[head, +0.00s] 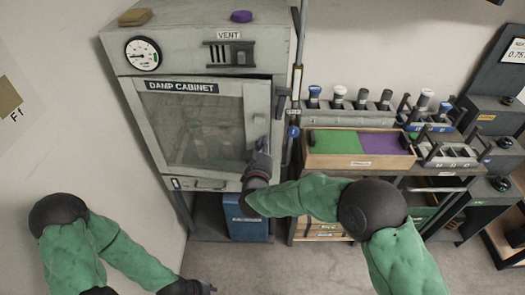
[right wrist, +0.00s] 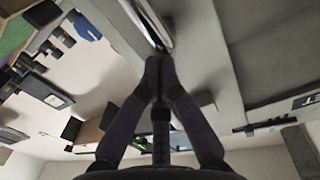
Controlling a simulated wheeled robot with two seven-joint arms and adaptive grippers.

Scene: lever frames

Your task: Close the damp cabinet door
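The grey damp cabinet (head: 205,62) stands at the upper left of the head view, under its "DAMP CABINET" label. Its windowed door (head: 257,105) sits nearly flush; a dark line along its top right suggests a small gap, but I cannot tell how wide. A dark latch handle (head: 283,101) is at the cabinet's right edge. My right gripper (head: 262,147) is at the lower right of the door. In the right wrist view its fingertips (right wrist: 159,62) are together, close to a pale panel edge; contact is unclear. My left gripper (head: 207,288) is at the bottom edge, partly cut off.
A blue bin (head: 245,222) stands below the cabinet. A sponge (head: 134,17) and a purple puck (head: 241,16) lie on top. The floor in front is clear.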

